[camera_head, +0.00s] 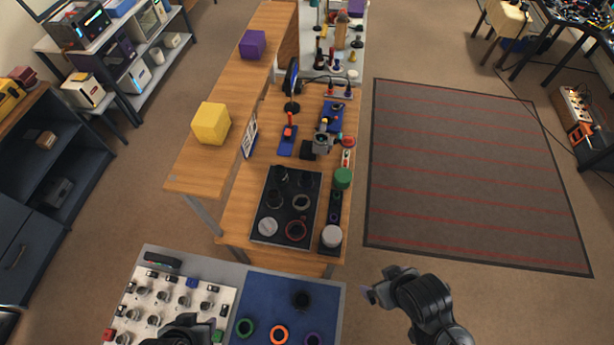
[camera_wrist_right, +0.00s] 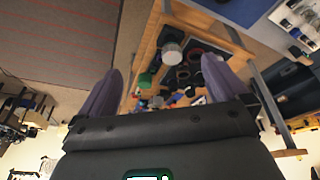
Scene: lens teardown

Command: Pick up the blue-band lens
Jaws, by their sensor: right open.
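I cannot make out a blue band on any lens. A dark cylindrical piece (camera_head: 302,299) stands on the blue mat (camera_head: 262,290) at the bottom of the head view. Green (camera_head: 246,327), orange (camera_head: 278,335) and purple (camera_head: 313,339) rings lie in front of it. A black tray (camera_head: 264,196) on the wooden bench holds several round lens parts, one with a red rim (camera_head: 295,230). My right gripper (camera_head: 371,294) is open and empty, right of the mat; its spread fingers show in the right wrist view (camera_wrist_right: 160,88). My left gripper (camera_head: 186,330) is partly cut off at the bottom edge, over the white board.
The white board (camera_head: 212,309) carries several small parts beside the mat. A silver-topped cylinder (camera_head: 331,236) and a green one (camera_head: 342,178) stand along the bench's right edge. A yellow cube (camera_head: 211,123) sits on the raised shelf. The floor right of the bench is clear.

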